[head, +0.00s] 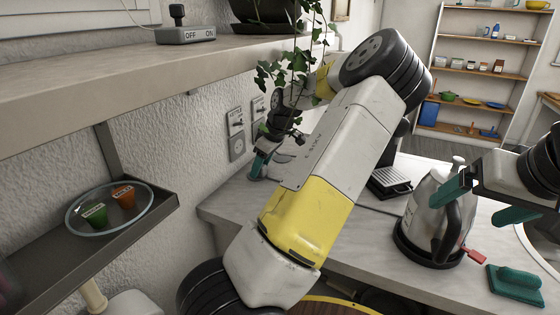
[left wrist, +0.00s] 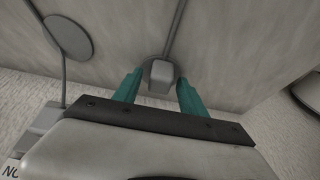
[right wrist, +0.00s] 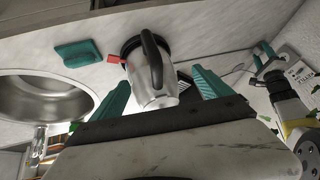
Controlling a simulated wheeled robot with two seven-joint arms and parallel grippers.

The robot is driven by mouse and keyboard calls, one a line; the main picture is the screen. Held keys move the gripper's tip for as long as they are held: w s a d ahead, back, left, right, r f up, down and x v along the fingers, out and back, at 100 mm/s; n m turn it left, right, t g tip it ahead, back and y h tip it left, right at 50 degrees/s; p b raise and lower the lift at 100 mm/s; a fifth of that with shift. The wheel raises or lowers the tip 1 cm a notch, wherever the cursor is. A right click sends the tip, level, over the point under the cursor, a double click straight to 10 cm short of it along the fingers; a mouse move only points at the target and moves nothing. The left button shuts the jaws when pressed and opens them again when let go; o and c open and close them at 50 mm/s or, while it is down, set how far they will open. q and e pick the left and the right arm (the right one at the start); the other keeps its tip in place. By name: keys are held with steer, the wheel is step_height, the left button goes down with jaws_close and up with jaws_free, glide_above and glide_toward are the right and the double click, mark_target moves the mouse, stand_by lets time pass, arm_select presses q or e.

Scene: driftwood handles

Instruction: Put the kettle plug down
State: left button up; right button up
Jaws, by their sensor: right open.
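The grey kettle plug (left wrist: 160,74) lies on the grey worktop in the left wrist view, its cord running away from it. My left gripper (left wrist: 158,88) is open, with one teal finger on each side of the plug and visible gaps between. In the head view, my left gripper (head: 259,164) is low by the wall, partly hidden by my arm; the plug cannot be made out there. The metal kettle (head: 424,208) stands upright on its black base. My right gripper (head: 482,200) is open and empty beside the kettle, which also shows in the right wrist view (right wrist: 144,88).
Wall sockets (head: 236,148) are near my left gripper. A shelf (head: 120,85) with a switch box (head: 185,35) and trailing plant (head: 300,60) overhangs on the left. A teal block with a handle (head: 515,282) lies right of the kettle. A round basin (right wrist: 45,97) is nearby.

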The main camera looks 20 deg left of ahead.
arm_select(q)
steer(key=shift+r, duration=0.15)
steer(key=shift+r, duration=0.35)
steer(key=v, duration=0.5)
steer(key=shift+w+d+r, duration=0.1)
steer(key=d, duration=0.7)
steer(key=s+d, duration=0.1)
steer(key=d, duration=0.3)
steer(key=shift+d, duration=0.35)
steer(key=shift+s+d+f, duration=0.1)
steer(key=shift+f, duration=0.15)
